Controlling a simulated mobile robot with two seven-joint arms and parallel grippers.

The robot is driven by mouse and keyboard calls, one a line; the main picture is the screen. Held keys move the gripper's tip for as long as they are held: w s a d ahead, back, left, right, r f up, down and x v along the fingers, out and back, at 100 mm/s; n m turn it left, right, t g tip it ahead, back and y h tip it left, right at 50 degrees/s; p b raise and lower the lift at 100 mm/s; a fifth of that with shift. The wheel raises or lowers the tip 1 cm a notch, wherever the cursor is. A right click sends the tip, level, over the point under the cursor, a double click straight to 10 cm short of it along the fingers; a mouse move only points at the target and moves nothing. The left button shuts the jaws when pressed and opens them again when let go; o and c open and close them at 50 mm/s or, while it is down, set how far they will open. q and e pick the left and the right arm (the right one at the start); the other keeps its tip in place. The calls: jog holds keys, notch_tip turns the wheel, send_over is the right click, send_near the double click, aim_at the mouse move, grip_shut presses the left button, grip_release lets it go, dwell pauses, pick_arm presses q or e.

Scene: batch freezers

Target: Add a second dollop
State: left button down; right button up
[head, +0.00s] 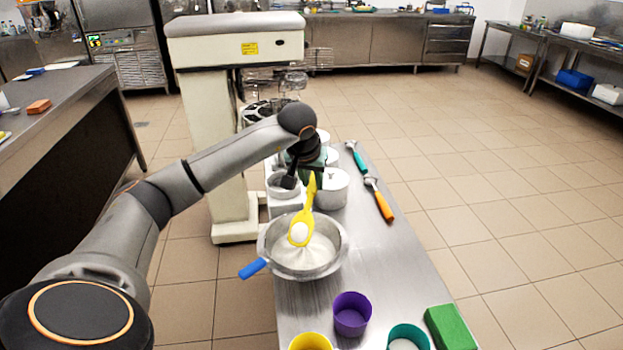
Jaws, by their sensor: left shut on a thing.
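My left gripper (308,172) is shut on a yellow spoon (309,198), whose bowl end points down toward me. A white dollop (299,232) sits on the spoon. The spoon is over the metal bowl (265,240), which holds white, creamy stuff (320,255); I cannot tell whether the spoon touches it. A purple cup (352,314), a yellow cup (311,341) and a teal cup (408,336) stand at the near end of the table. The teal cup has something white inside; the purple one looks empty. My right gripper is not in view.
Metal pots (331,188) stand behind the bowl. A teal-handled tool (357,160) and an orange-handled tool (381,205) lie on the steel table (388,262). A green block (450,328) lies at front right.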

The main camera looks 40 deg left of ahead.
pick_arm(q)
jog(key=shift+w+a+r+g+h+p, duration=0.2)
jog(key=shift+w+g+p, duration=0.3)
jog(key=shift+p, duration=0.85)
jog(key=shift+w+a+r+g+h+p, duration=0.15)
jog(key=shift+w+g+p, duration=0.35)
jog(key=shift+p, duration=0.8)
jog(key=shift+w+a+f+g+h+p, duration=0.25)
jog(key=shift+w+a+g+h+p, duration=0.15)
jog(key=shift+w+g, duration=0.2)
